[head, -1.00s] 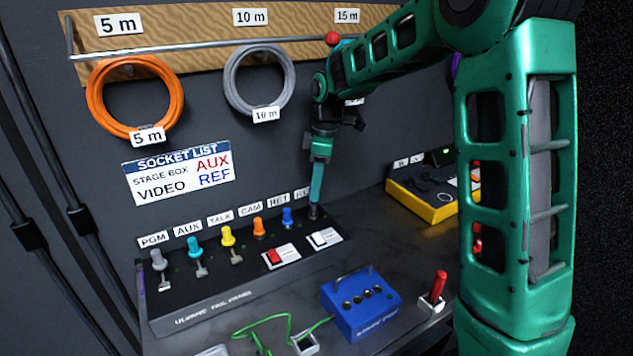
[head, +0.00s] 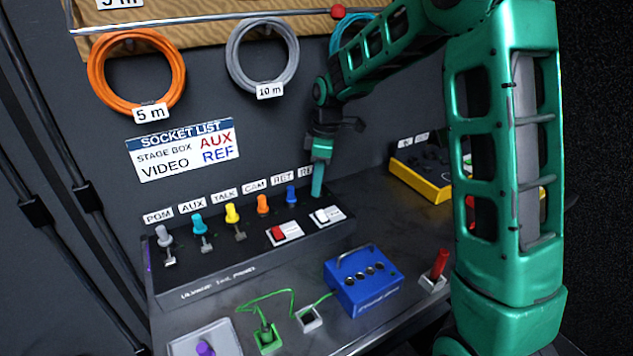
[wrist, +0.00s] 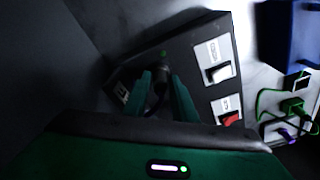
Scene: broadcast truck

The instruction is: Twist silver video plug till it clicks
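My gripper (head: 318,185) points down at the right end of the black tail panel (head: 225,275), by the REF label. In the wrist view its two green fingers (wrist: 163,92) stand on either side of a dark-looking plug (wrist: 160,77) at a socket, with a short curved cable between them. Shade hides whether this plug is silver and whether both fingers press on it. A small green light (wrist: 163,53) shows just beyond the plug. A grey-silver plug (head: 163,235) stands upright at the PGM position, at the panel's left end, away from my gripper.
Coloured plugs, including a blue one (head: 291,195), stand along the panel left of my gripper. White switch plates (head: 327,215) sit close by. A blue box (head: 362,280) and a red-handled lever (head: 436,270) are in front. A yellow-edged box (head: 421,182) stands at right.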

